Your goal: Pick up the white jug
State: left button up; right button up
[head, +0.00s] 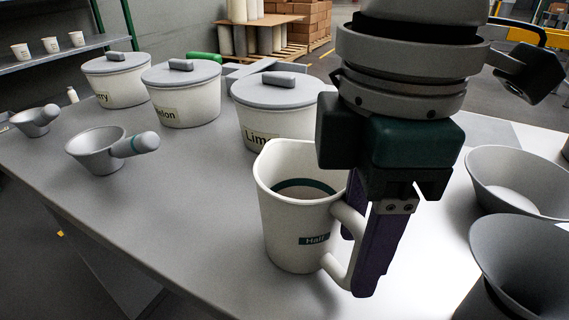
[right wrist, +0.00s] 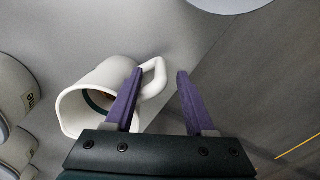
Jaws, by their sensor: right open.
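The white jug (head: 290,235) stands upright on the grey table in the head view, with a dark green "Half" label, a green line inside and its handle (head: 340,268) to the right. The jug also shows in the right wrist view (right wrist: 72,112), lower left. My right gripper (head: 360,262) is open and points down at the handle. In the right wrist view its purple fingers (right wrist: 160,72) are apart, with the outer part of the handle (right wrist: 160,82) between them. Contact with the handle cannot be told. My left gripper is not in view.
Lidded tubs, one marked "Lime" (head: 270,115), stand behind the jug. Two grey scoops (head: 95,150) (head: 32,122) lie at the left. Grey bowls (head: 510,185) (head: 520,265) stand close at the right. The table left of the jug is clear.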

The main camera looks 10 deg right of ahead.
aim_at(349, 292)
notch_tip(349, 292, down, 6)
jog(key=shift+s+d+r+b, duration=0.1)
jog(key=shift+r+b, duration=0.05)
jog(key=shift+b, duration=0.5)
jog(key=shift+c, duration=0.2)
grip_shut()
jog(key=shift+r, duration=0.1)
dwell(0.6)
